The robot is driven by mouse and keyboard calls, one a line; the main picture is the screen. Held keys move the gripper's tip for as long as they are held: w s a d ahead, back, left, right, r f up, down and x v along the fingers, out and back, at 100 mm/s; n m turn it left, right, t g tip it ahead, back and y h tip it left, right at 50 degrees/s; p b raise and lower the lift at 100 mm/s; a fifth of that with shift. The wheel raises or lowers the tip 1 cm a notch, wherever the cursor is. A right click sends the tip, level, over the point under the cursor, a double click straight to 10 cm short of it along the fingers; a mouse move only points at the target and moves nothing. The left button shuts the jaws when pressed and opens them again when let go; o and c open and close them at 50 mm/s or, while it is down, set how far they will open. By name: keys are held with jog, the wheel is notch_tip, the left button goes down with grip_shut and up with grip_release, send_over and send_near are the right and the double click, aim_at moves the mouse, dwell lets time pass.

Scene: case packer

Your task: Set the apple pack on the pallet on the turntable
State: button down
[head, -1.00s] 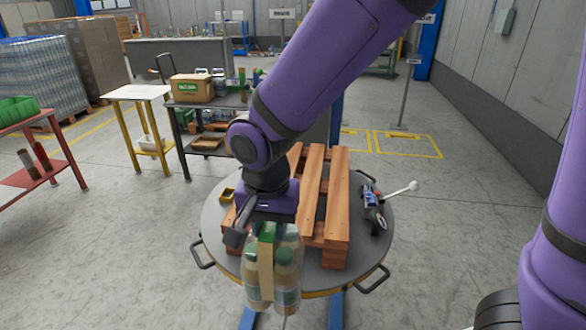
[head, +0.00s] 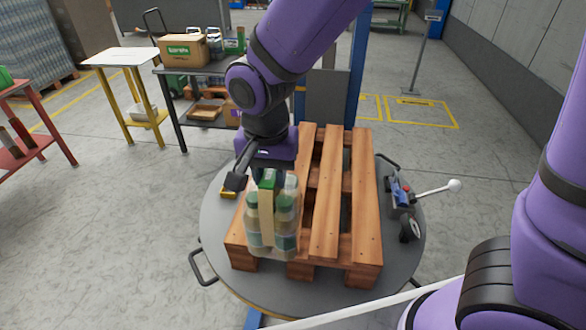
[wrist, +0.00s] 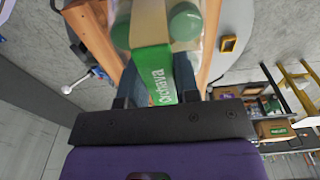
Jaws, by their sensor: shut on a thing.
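The apple pack (head: 284,222) is a bundle of clear bottles with green caps, banded by a green and tan strap. My gripper (head: 268,176) is shut on the top of the pack. In the wrist view the green strap (wrist: 152,75) lies between the fingers (wrist: 160,98). The pack hangs upright over the front left part of the wooden pallet (head: 360,200). I cannot tell whether its base touches the slats. The pallet sits on the round grey turntable (head: 215,225).
A strapping tool with a white-knobbed lever (head: 410,205) lies on the turntable right of the pallet. A small yellow block (head: 228,194) lies on its left. A dark bench with a cardboard box (head: 184,50) and a white-topped table (head: 120,55) stand behind left.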

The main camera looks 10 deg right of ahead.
jog(key=w+d+f, duration=0.1)
jog(key=w+d, duration=0.2)
jog(key=w, duration=1)
jog(key=shift+w+d, duration=0.15)
jog(key=shift+w, duration=0.15)
jog(key=shift+w+f, duration=0.1)
jog(key=shift+w+d+f, duration=0.1)
jog(key=shift+w+f, duration=0.15)
jog(key=shift+f, duration=0.7)
jog(key=shift+w+d+f, duration=0.1)
jog(key=shift+w+f, duration=0.1)
jog(key=shift+f, duration=0.7)
jog(key=c, duration=0.8)
grip_release()
jog(key=shift+f, duration=0.1)
jog(key=shift+c, duration=0.2)
notch_tip(320, 180, up, 12)
jog(key=shift+s+a, duration=0.2)
jog(key=shift+s, duration=0.15)
